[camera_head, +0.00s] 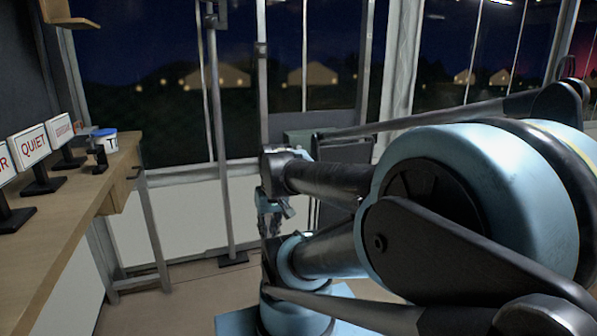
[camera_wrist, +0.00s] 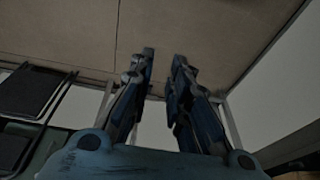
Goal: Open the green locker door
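My gripper (camera_head: 275,217) hangs at the end of my arm near the middle of the head view, pointing down. In the wrist view, its two blue-grey fingers (camera_wrist: 164,56) stand apart, with bare floor between the tips and nothing held. A dull grey-green box-like body (camera_head: 340,119) stands behind my arm in the head view; it may be the green locker. My arm hides most of it, and I see no door edge or handle. A dull green surface (camera_wrist: 60,147) also shows at the lower left of the wrist view; I cannot tell whether it is the same thing.
A wooden counter (camera_head: 75,220) runs along the left, with several small signs (camera_head: 33,150) and a white-and-blue tub (camera_head: 105,140). A thin pole (camera_head: 222,150) stands on a black base left of my gripper. Windows fill the back. Floor (camera_head: 190,290) shows between counter and arm.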

